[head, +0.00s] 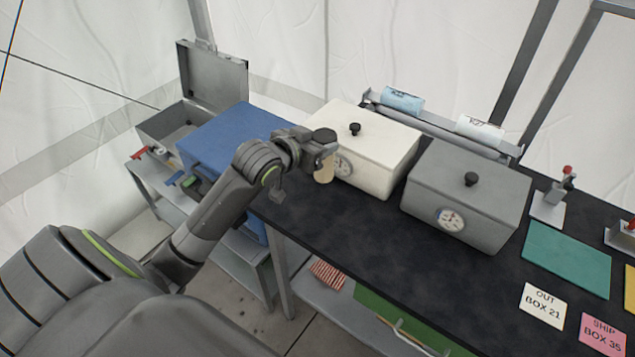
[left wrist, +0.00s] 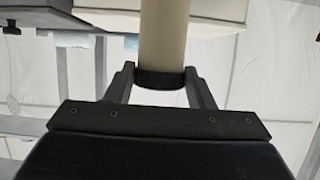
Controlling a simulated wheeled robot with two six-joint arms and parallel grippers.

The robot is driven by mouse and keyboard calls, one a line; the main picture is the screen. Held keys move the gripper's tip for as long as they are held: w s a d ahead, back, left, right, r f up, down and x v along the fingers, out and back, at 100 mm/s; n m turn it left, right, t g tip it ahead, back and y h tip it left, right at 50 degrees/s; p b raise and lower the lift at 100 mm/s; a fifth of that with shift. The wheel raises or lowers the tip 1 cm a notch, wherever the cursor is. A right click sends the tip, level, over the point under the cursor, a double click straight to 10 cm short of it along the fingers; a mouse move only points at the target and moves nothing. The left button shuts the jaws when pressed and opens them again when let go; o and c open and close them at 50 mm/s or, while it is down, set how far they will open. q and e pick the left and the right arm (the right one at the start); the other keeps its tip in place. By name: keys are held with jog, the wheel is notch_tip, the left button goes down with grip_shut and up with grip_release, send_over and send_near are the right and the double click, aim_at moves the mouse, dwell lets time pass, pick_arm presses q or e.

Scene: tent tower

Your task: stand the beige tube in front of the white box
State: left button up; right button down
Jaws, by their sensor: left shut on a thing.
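The beige tube (head: 325,172) has a dark cap and is held upright or nearly so, in front of the white box (head: 378,150). It partly covers the dial on the box's front. My left gripper (head: 326,152) is shut on the tube at its dark cap. The left wrist view shows the tube (left wrist: 163,38) between the two fingers (left wrist: 160,84), with the ribbed cap (left wrist: 160,77) between them. I cannot tell whether the tube's lower end touches the black table (head: 350,235). My right gripper is not in view.
A grey box (head: 468,190) with a dial stands right of the white box. A blue box (head: 232,142) is at its left, near an open grey case (head: 213,78). Behind is a rack with labelled rolls (head: 402,100). The table front is clear.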

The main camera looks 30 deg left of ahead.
pick_arm(q)
notch_tip(320, 180, down, 4)
jog(key=shift+f, duration=0.1)
jog(key=shift+f+p, duration=0.3)
jog(key=shift+f, duration=1.55)
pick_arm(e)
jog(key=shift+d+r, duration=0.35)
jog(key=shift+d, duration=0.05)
pick_arm(q)
jog(key=shift+f, duration=0.1)
jog(key=o, duration=1.3)
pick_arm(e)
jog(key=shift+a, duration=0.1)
pick_arm(q)
jog(key=b+v, duration=0.1)
jog(key=v, duration=1.1)
jog(key=shift+s+d, duration=0.1)
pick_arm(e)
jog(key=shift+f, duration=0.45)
